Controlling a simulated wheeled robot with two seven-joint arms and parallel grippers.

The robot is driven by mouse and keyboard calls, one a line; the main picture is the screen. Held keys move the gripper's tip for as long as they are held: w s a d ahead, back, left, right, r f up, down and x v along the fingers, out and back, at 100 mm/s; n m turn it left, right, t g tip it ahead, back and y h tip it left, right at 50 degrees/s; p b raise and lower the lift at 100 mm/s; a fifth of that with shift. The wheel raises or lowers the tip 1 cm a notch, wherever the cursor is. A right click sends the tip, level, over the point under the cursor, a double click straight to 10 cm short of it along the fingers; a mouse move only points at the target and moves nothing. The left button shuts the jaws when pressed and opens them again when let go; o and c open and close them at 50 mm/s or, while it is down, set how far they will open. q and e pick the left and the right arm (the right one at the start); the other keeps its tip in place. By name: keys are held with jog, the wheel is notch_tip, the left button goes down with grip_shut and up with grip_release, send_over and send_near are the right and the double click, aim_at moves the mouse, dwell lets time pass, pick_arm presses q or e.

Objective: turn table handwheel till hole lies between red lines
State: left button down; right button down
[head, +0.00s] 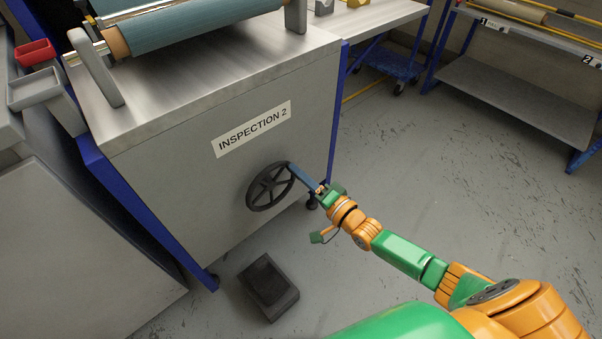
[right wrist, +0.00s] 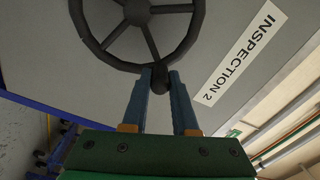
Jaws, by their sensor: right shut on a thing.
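The black spoked handwheel (head: 269,187) is on the front panel of the grey inspection table (head: 185,165), below and right of the "INSPECTION 2" label (head: 251,129). My right gripper (head: 291,167) reaches the upper right of its rim. In the right wrist view, the blue fingers (right wrist: 161,78) are closed around the wheel's dark handle knob (right wrist: 160,84), and part of the wheel (right wrist: 138,12) is cut off at the top. I cannot make out a hole or red lines in either view. My left gripper is not in view.
A dark open box (head: 268,286) stands on the floor below the wheel. A red tray (head: 34,53) and a grey tray (head: 34,90) are at the left. The floor right of the table is mostly clear.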

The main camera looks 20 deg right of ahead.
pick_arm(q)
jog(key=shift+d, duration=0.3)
pick_arm(e)
jog(key=shift+f, duration=0.1)
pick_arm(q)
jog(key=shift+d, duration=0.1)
pick_arm(e)
jog(key=c, duration=0.7)
grip_release()
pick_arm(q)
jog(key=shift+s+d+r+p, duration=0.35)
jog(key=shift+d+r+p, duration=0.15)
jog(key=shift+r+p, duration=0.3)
pick_arm(e)
jog(key=v, duration=0.7)
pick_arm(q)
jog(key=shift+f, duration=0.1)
